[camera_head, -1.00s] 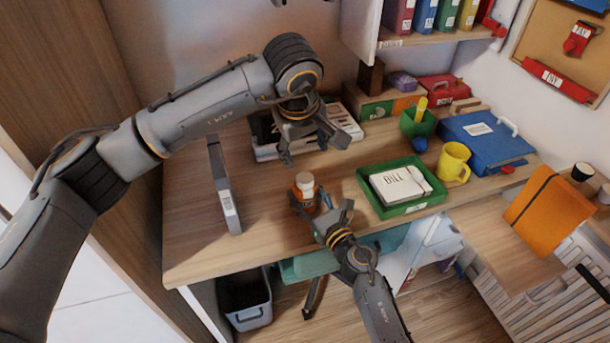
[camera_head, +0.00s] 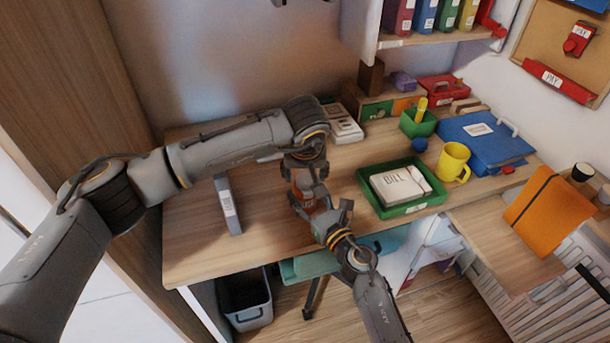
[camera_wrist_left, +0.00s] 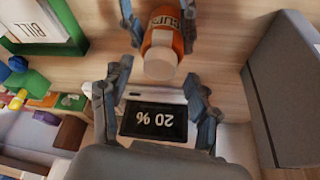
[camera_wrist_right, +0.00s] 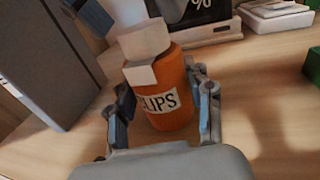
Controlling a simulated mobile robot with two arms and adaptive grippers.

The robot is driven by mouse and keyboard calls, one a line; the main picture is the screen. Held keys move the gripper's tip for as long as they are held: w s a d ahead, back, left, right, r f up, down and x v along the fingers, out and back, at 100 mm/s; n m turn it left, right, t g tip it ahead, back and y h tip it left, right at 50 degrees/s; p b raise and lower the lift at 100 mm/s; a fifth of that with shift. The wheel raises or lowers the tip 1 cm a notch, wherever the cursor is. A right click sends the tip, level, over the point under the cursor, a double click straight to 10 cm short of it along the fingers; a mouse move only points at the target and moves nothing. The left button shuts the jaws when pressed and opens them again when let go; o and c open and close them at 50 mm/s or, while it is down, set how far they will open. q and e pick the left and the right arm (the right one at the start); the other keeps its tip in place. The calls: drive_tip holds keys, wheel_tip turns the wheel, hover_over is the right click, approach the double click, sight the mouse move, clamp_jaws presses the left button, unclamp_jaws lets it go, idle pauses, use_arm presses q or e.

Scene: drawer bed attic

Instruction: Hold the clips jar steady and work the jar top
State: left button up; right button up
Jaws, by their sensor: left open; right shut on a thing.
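The clips jar (camera_wrist_right: 172,95) is an orange bottle with a CLIPS label, upright on the desk near its front edge; it also shows in the left wrist view (camera_wrist_left: 163,24). Its white jar top (camera_wrist_right: 145,40) is on it and faces the left wrist camera (camera_wrist_left: 160,63). My right gripper (camera_head: 322,210) is shut on the jar's body, one finger on each side. My left gripper (camera_head: 308,182) is open above the jar, its fingers spread on either side of the jar top in the left wrist view. In the head view the left gripper hides much of the jar.
A grey upright binder (camera_head: 228,203) stands left of the jar. A green tray (camera_head: 365,190) holding a BILL pad lies to the right, with a yellow mug (camera_head: 452,160) beyond. A white device with a dark 20 % display (camera_wrist_left: 155,120) is behind the jar.

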use_arm(q)
drive_tip(key=shift+x, duration=0.8)
drive_tip(key=c, duration=1.2)
